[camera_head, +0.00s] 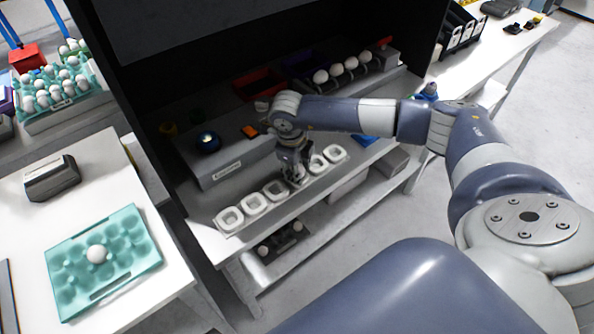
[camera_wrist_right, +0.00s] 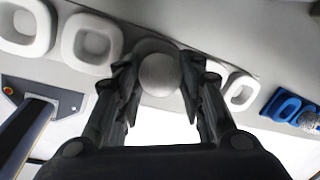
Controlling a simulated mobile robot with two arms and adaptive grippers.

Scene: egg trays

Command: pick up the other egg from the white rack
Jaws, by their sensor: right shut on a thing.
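My right gripper (camera_head: 295,170) reaches down to the row of white square cups, the white rack (camera_head: 231,219), on the shelf. In the right wrist view the right gripper (camera_wrist_right: 157,75) is shut on a pale egg (camera_wrist_right: 158,76), one finger on each side. The egg is at or just above the rack; I cannot tell whether it still touches a cup. The neighbouring cups of the rack (camera_wrist_right: 91,42) show on both sides and look empty. In the head view the gripper mostly hides the held egg. My left gripper is not in view.
A grey box (camera_head: 225,170) stands behind the rack. Several white eggs (camera_head: 337,69) sit in a row farther back. A teal tray (camera_head: 130,222) with one egg (camera_head: 97,254) lies on the left table. A dark holder (camera_head: 280,240) is on the lower shelf.

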